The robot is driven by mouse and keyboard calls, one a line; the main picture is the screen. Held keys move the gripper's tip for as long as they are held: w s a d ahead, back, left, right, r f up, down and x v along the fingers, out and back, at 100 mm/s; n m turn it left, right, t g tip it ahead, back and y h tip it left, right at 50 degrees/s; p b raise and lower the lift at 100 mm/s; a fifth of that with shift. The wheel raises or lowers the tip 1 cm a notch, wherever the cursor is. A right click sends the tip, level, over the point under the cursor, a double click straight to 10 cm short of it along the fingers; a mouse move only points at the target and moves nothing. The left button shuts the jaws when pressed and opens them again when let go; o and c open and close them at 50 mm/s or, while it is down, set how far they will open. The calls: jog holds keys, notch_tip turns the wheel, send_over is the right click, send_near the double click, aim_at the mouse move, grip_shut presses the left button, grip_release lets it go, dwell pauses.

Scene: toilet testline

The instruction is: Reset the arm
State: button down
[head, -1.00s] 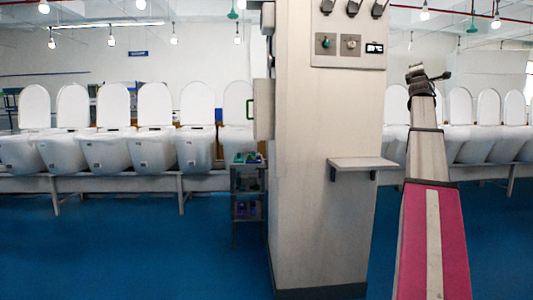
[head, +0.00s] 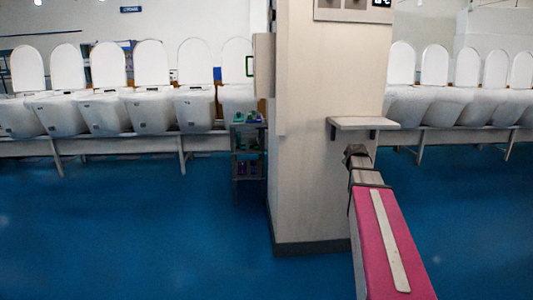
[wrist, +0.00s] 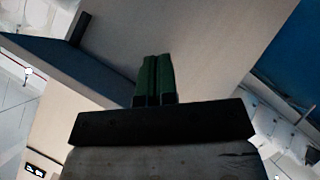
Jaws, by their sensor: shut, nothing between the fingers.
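My arm reaches from the bottom right of the head view toward the pillar (head: 312,190), its pink link in front. The dark end of the arm shows just under the small wall shelf (head: 362,123), in front of the pillar. The fingers are too small to make out there. In the wrist view, the two green fingers of my gripper (wrist: 154,78) are together with nothing between them. The pillar's pale face (wrist: 200,50) lies beyond them, and the shelf's underside (wrist: 60,65) is at the left. I cannot tell the exact gap to either.
A row of white toilets (head: 155,108) stands on a long bench at the left, and another row (head: 458,102) at the right. A small rack with bottles (head: 248,150) stands beside the pillar. The blue floor (head: 130,225) is clear in front.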

jog(key=s+a+f+m+g+y, duration=0.1)
jog(key=s+a+f+m+g, duration=0.1)
jog(key=s+a+f, duration=0.5)
jog(key=s+a+f+m+g+y, duration=0.1)
jog(key=s+a+f+g, duration=0.3)
jog(key=f, duration=0.6)
jog(key=s+a+f+m+g, duration=0.1)
jog(key=s+a+f, duration=0.2)
jog(key=s, duration=0.3)
jog(key=s+a+f+m+g+y, duration=0.1)
jog(key=s+a+f+g, duration=0.1)
jog(key=s+f, duration=0.3)
jog(key=s+a+f+m+g, duration=0.1)
jog(key=s+a+f, duration=0.3)
jog(key=s, duration=0.5)
jog(key=shift+s+a+f+m+g, duration=0.2)
jog(key=shift+a+m+g, duration=0.1)
jog(key=shift+g, duration=0.2)
jog(key=shift+a, duration=0.1)
